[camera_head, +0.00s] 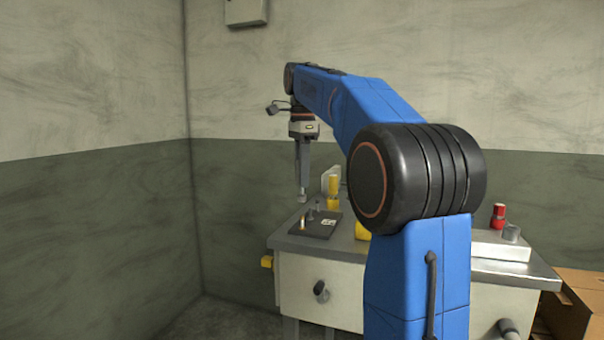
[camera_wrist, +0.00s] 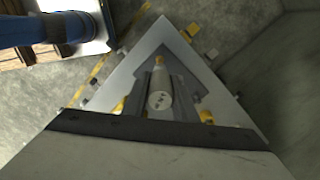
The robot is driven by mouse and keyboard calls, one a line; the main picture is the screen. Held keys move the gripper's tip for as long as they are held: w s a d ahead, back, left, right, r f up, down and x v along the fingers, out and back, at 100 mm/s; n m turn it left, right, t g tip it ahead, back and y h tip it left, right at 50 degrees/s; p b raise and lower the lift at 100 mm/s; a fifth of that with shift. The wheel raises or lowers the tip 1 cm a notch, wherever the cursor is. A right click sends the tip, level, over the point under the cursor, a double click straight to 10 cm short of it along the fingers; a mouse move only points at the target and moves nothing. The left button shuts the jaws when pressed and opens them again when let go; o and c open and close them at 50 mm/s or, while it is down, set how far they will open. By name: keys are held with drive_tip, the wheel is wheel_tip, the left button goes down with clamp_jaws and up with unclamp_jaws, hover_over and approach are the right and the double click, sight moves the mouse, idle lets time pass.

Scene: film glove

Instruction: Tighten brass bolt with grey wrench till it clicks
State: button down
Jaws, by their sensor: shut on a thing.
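My gripper (camera_head: 302,172) points straight down above the near left part of the bench. It is shut on a grey tool, which looks like the grey wrench (camera_head: 302,197), its lower end just above the dark plate (camera_head: 313,233). A small brass-coloured upright piece, likely the brass bolt (camera_head: 303,223), stands on the plate below. A gap seems to show between the tool and it. In the wrist view a pale round end with dark dots (camera_wrist: 160,100) sits between my fingers, with a small yellow-brass piece (camera_wrist: 159,60) beyond it. The grip itself is too small to see clearly.
Small grey pegs (camera_head: 311,215) and a white label (camera_head: 328,222) are also on the plate. A yellow object (camera_head: 334,187) stands behind it. A red can (camera_head: 498,215) and a grey cylinder (camera_head: 511,232) are on the bench's right. My arm hides the bench's middle.

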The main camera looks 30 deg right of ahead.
sight(302, 194)
drive_tip(key=shift+f, duration=1.95)
drive_tip(key=shift+f, duration=0.9)
idle(0.4)
drive_tip(key=shift+m, duration=0.4)
drive_tip(key=shift+m, duration=2.7)
drive_tip(key=shift+r, duration=0.15)
drive_tip(key=shift+r, duration=0.95)
drive_tip(key=shift+r, duration=2)
